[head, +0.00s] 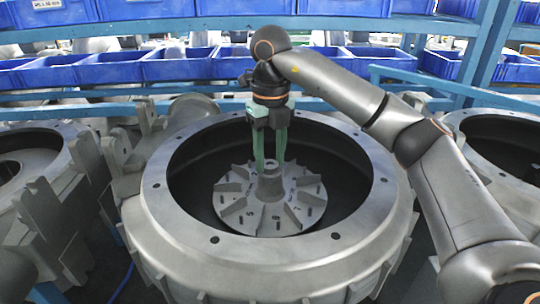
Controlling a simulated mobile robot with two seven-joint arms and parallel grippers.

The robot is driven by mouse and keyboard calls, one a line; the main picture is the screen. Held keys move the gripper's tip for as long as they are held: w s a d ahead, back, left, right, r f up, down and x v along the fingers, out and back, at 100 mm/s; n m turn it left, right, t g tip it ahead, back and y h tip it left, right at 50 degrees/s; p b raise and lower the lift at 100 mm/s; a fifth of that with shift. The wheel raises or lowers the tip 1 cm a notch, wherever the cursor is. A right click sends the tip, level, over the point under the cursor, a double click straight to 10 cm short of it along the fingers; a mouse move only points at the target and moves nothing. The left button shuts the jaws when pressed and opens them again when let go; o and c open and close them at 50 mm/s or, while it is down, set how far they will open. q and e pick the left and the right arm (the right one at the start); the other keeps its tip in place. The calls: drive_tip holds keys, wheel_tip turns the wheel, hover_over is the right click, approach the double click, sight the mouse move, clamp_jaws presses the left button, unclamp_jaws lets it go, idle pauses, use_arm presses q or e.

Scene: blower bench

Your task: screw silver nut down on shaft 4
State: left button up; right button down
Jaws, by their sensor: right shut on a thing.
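My right gripper (270,163) points straight down over the middle of the bladed wheel (233,208), its two green fingers at either side of a small grey piece at the top of the hub (270,187). It is shut on this piece, which I take to be the silver nut (270,164); the fingers and its small size hide its details. The shaft under it is mostly hidden, and I cannot read a number 4 on it. The wheel lies flat inside the round grey housing (160,215). My left gripper is not in view.
The housing's wide bolted rim surrounds the wheel. More castings stand close by at the left (60,215) and right (510,150). Blue bins (180,66) line racks behind. My right arm passes over the rim's right side. The dark gap around the wheel is empty.

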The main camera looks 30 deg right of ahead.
drive_tip(key=m, duration=0.5)
drive_tip(key=shift+m, duration=0.4)
drive_tip(key=m, duration=1.2)
drive_tip(key=shift+m, duration=0.3)
drive_tip(key=m, duration=0.6)
drive_tip(key=shift+m, duration=0.4)
drive_tip(key=c, duration=0.7)
unclamp_jaws()
drive_tip(key=shift+f, duration=0.1)
drive_tip(key=shift+c, duration=0.2)
